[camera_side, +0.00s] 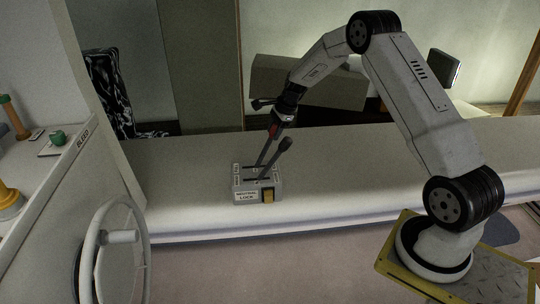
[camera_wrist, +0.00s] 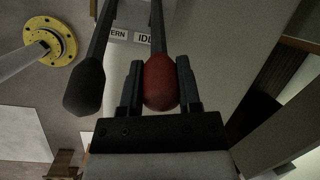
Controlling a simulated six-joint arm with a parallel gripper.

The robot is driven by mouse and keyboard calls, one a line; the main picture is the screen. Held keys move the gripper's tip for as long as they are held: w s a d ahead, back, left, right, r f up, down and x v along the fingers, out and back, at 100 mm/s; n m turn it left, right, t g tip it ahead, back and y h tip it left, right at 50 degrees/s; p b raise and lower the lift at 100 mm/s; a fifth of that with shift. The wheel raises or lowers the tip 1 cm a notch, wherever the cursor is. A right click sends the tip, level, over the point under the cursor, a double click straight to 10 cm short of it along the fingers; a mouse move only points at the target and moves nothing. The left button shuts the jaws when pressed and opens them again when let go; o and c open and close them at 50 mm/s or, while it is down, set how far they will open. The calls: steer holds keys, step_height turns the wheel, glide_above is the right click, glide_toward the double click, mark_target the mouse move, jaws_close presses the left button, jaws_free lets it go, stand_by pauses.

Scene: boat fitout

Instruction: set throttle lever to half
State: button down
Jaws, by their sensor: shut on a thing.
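A grey control box (camera_side: 244,184) stands on the pale counter. Its front reads "NEUTRAL LOCK" beside a yellow block (camera_side: 268,196). Two dark levers rise from its slotted top. One has a red knob (camera_wrist: 160,85); the other has a black knob (camera_wrist: 84,88), which also shows in the side view (camera_side: 286,145). My gripper (camera_side: 276,126) is at the upper end of the red-knobbed lever. In the wrist view its fingers are shut on the red knob, one on each side. The black knob is outside the fingers, to the left. Lever positions along the scale are unclear.
A white handwheel (camera_side: 112,248) stands at the front left, by a panel marked "BLEED" with a green knob (camera_side: 58,138). The counter (camera_side: 370,165) is clear right of the box. A grey box-like object (camera_side: 325,85) stands behind my arm.

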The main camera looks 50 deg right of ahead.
steer(key=shift+w+a+r+g+h, duration=0.15)
steer(key=shift+w+a+g+h, duration=0.1)
steer(key=shift+w+a, duration=0.25)
steer(key=shift+w+a+r+g+h, duration=0.15)
steer(key=shift+w+a+g+h, duration=0.1)
steer(key=shift+w+a, duration=0.15)
steer(key=shift+w+a+r, duration=0.2)
steer(key=shift+w+a, duration=0.65)
steer(key=shift+w+a+r, duration=0.2)
steer(key=shift+w+a, duration=0.6)
steer(key=shift+a, duration=0.05)
steer(key=shift+c, duration=1.4)
jaws_free()
steer(key=shift+d, duration=0.1)
steer(key=a+v, duration=0.1)
steer(key=v, duration=0.6)
steer(key=shift+d+r, duration=0.4)
steer(key=shift+d, duration=0.05)
